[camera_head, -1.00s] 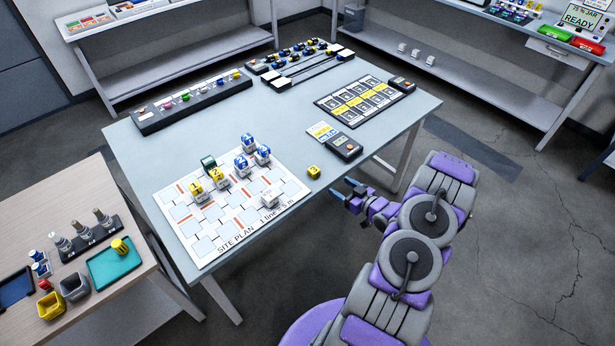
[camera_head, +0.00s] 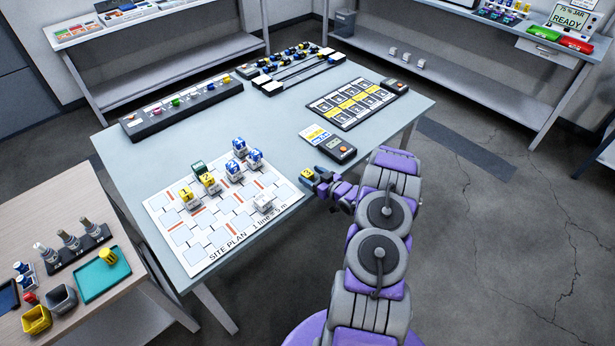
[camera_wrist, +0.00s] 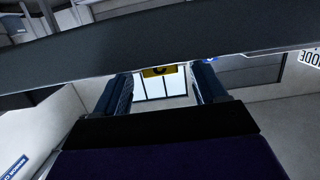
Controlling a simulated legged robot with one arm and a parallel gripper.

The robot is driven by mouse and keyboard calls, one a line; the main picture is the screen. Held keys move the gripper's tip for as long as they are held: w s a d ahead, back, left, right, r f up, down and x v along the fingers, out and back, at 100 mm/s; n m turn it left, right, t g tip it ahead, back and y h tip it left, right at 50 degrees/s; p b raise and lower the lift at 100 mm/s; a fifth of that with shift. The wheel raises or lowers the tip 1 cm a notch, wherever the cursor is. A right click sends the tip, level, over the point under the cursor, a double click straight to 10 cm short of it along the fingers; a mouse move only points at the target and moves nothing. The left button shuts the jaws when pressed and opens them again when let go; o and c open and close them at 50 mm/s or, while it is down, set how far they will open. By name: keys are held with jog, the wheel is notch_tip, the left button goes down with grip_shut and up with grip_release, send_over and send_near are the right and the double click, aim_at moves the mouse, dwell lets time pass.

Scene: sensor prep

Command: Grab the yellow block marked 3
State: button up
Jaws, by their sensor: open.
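A small yellow block (camera_head: 307,172) sits at the right edge of the table, just right of the site plan. Its mark is too small to read in the body view; a dark mark shows on it in the wrist view (camera_wrist: 159,71), where it is partly hidden. My gripper (camera_head: 314,179) is open, with its blue fingers at the block. In the wrist view the block appears between the tips of the two fingers (camera_wrist: 163,82). I cannot tell whether either finger touches it.
The site plan (camera_head: 183,238) carries other blocks, including yellow ones marked 1 (camera_head: 187,197) and 2 (camera_head: 209,184), and a white piece (camera_head: 264,203). A dark handheld device (camera_head: 336,149) lies close behind the yellow block. The table's middle (camera_head: 235,120) is clear.

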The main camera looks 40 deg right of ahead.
aim_at(304, 172)
jog(key=b+x, duration=0.1)
jog(key=x, duration=0.3)
jog(key=shift+w+f, duration=0.2)
jog(key=shift+w, duration=0.15)
jog(key=c, duration=1.1)
